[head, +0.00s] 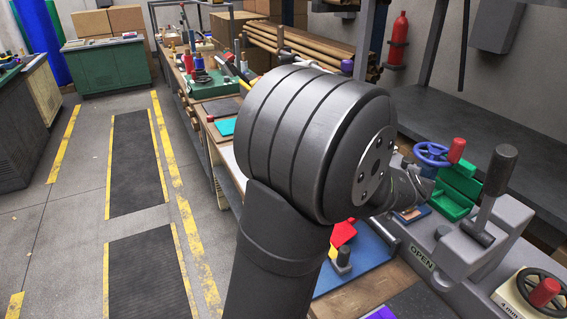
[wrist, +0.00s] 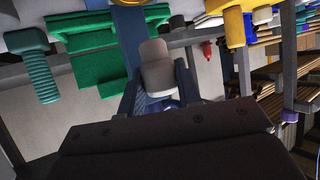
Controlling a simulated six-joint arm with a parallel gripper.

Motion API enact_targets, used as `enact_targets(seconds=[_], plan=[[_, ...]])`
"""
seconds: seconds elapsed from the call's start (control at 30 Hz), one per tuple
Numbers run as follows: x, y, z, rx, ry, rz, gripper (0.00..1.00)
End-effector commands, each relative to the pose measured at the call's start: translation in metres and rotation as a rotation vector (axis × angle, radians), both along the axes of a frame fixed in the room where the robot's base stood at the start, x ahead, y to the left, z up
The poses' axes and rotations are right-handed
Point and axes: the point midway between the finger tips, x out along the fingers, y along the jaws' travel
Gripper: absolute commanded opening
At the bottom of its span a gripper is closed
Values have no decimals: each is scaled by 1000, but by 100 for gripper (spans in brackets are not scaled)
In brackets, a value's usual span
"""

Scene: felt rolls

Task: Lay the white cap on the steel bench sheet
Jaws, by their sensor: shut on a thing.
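A pale grey-white piece, which looks like the white cap (wrist: 155,72), shows in the wrist view. It sits between the dark fingers of my gripper (wrist: 160,90), which is shut on it. A wide dark part of my own arm fills the lower wrist view and hides what lies behind it. In the head view my large dark joint stands in the middle and hides the gripper and the cap. I cannot make out the steel bench sheet for certain in either view.
In the head view an open green box (head: 458,192), a blue handwheel (head: 431,155), a grey lever (head: 493,195) and a red-knobbed wheel (head: 543,292) crowd the right. A blue board (head: 355,278) lies below my joint. In the wrist view a ribbed teal bolt (wrist: 38,72) is at left.

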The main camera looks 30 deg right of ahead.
Motion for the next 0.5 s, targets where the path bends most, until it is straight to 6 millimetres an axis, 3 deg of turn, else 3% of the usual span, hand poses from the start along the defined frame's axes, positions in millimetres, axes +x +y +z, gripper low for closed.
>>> enact_targets(seconds=[0.27, 0.37, 0.5], plan=[[8, 0, 0, 0, 0, 9, 0], [30, 3, -2, 0, 1, 33, 0], [87, 11, -6, 1, 0, 89, 0]])
